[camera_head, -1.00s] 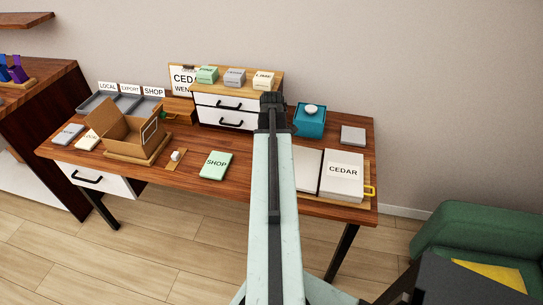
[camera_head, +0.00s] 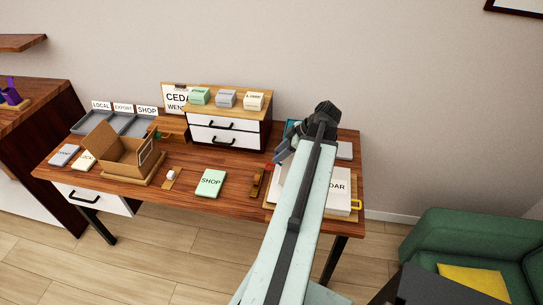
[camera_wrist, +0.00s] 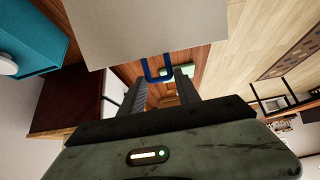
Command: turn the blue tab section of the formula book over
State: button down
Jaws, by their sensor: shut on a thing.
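The formula book lies open at the right of the desk in the head view. Its right page (camera_head: 338,192), lettered "...DAR", is partly hidden behind my arm, and a yellow tab (camera_head: 356,205) sticks out at its right edge. My gripper (camera_wrist: 160,88) is shut on the blue tab (camera_wrist: 155,77), a U-shaped loop between the fingers in the wrist view. A broad pale panel (camera_wrist: 140,28), the section with the tab at its edge, fills the top of that view. In the head view my gripper (camera_head: 283,153) is above the book's left part, angled down and left.
A teal box with a white knob (camera_wrist: 25,40) stands close by, mostly hidden behind my arm in the head view. A small brown stand (camera_head: 257,182) is left of the book.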

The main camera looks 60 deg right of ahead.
jog(key=s+d+r+p, duration=0.1)
jog(key=s+r+p, duration=0.1)
jog(key=s, duration=0.4)
jog(key=shift+s+d+r+p, duration=0.3)
jog(key=shift+s+d+r, duration=0.05)
jog(key=shift+r, duration=0.3)
